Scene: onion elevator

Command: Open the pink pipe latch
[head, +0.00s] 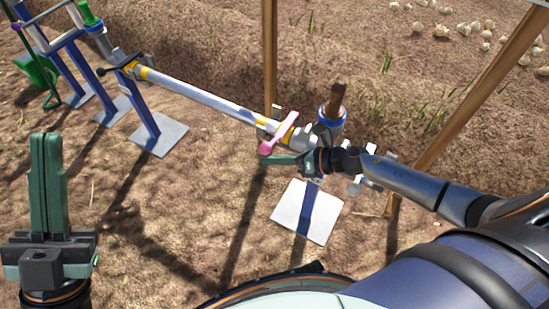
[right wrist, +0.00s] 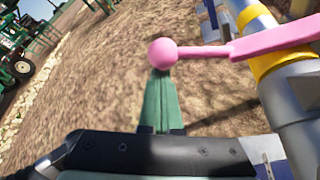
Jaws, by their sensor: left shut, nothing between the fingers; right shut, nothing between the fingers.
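The pink pipe latch (head: 281,132) lies across the grey pipe at a yellow band in the head view. In the right wrist view the pink latch (right wrist: 275,43) shows as a flat handle with a thin neck and a round ball end. My right gripper (head: 270,160) is shut and empty, just below the latch's near end. In the right wrist view its green fingertips (right wrist: 160,78) are right under the ball; I cannot tell whether they touch it. My left gripper (head: 46,138) is shut, pointing up, well away from the pipe.
The grey pipe (head: 205,97) runs to the upper left on blue posts with pale base plates (head: 158,139). A brown-handled blue fitting (head: 333,106) stands beside my right gripper. Wooden poles (head: 270,55) rise behind. Bare soil is open between my arms. Onions (head: 465,30) lie far right.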

